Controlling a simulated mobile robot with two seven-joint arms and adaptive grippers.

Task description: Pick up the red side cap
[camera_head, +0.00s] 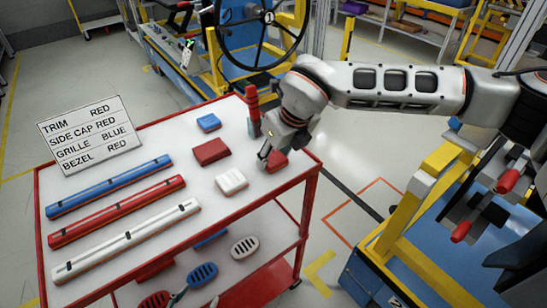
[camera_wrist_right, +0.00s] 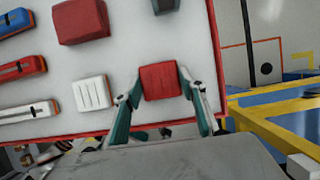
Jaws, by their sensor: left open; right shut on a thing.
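The red side cap (camera_head: 278,160) is a small red block at the near right corner of the white tabletop. In the right wrist view the cap (camera_wrist_right: 160,81) sits between the two teal fingers of my right gripper (camera_wrist_right: 163,92). That gripper (camera_head: 268,157) reaches down over the corner and is shut on the cap's sides. I cannot tell whether the cap is clear of the tabletop. My left gripper (camera_head: 195,299) shows only its fingertips, apart, at the bottom edge of the head view, away from the cap.
The red-framed table (camera_head: 120,160) holds a larger red block (camera_head: 211,151), white cap (camera_head: 231,181), blue block (camera_head: 208,122), and blue, red and white bars. A sign (camera_head: 90,135) lists "SIDE CAP RED". The lower shelf holds slotted grilles (camera_head: 202,274). A yellow-blue frame (camera_head: 420,190) stands right.

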